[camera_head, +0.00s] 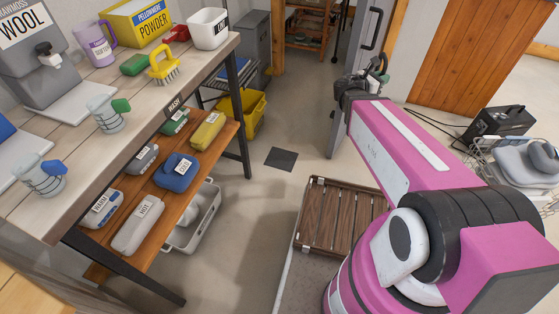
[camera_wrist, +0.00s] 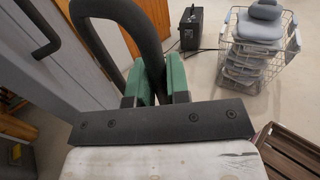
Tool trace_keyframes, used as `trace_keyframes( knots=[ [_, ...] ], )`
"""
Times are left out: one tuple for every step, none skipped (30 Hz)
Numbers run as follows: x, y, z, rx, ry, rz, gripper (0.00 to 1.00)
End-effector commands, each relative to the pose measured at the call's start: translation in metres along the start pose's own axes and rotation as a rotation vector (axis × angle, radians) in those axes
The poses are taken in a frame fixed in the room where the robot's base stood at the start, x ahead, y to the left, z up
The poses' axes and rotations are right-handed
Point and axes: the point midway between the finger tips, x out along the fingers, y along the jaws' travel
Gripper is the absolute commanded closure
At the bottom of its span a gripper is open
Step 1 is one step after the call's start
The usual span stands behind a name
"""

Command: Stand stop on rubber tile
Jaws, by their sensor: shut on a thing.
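The rubber tile (camera_head: 281,158) is a dark flat square lying on the concrete floor in the middle of the head view, with nothing on it. My gripper (camera_head: 377,78) is at the end of my raised arm, to the right of and beyond the tile in the picture. It is shut on a thick black looped piece (camera_head: 379,60), which I take to be the stop. In the wrist view my green fingers (camera_wrist: 162,82) close around the black loop (camera_wrist: 146,30). The rest of the stop is hidden or out of frame.
A grey door with a black handle (camera_head: 376,20) stands close behind my gripper. A two-level bench (camera_head: 215,62) with brushes and labelled packs is on the left. A yellow bucket (camera_head: 243,113), a slatted wooden crate (camera_head: 325,215) and a wire basket (camera_head: 520,165) stand around. Floor around the tile is clear.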

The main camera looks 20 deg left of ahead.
Motion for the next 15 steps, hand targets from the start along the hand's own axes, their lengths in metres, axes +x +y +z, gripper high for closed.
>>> trace_keyframes(
  knots=[
    [-0.005, 0.017, -0.012, -0.002, -0.003, 0.019, 1.00],
    [-0.010, 0.025, -0.019, -0.003, -0.003, 0.030, 1.00],
    [-0.016, 0.036, -0.028, -0.003, -0.004, 0.045, 1.00],
    [-0.021, 0.044, -0.035, -0.002, -0.004, 0.056, 1.00],
    [-0.026, 0.052, -0.043, -0.003, -0.004, 0.068, 1.00],
    [-0.033, 0.063, -0.053, -0.003, -0.004, 0.083, 1.00],
    [-0.038, 0.071, -0.061, -0.002, -0.004, 0.096, 1.00],
    [-0.044, 0.078, -0.069, -0.003, -0.004, 0.108, 1.00],
    [-0.052, 0.088, -0.079, -0.003, -0.005, 0.123, 1.00],
    [-0.058, 0.095, -0.086, -0.002, -0.006, 0.136, 1.00],
    [-0.064, 0.102, -0.095, -0.002, -0.006, 0.147, 1.00],
    [-0.072, 0.111, -0.105, -0.003, -0.006, 0.163, 1.00],
    [-0.078, 0.118, -0.113, -0.001, -0.006, 0.174, 1.00],
    [-0.084, 0.124, -0.121, -0.002, -0.006, 0.185, 1.00],
    [-0.093, 0.133, -0.132, -0.002, -0.006, 0.202, 1.00]
  ],
)
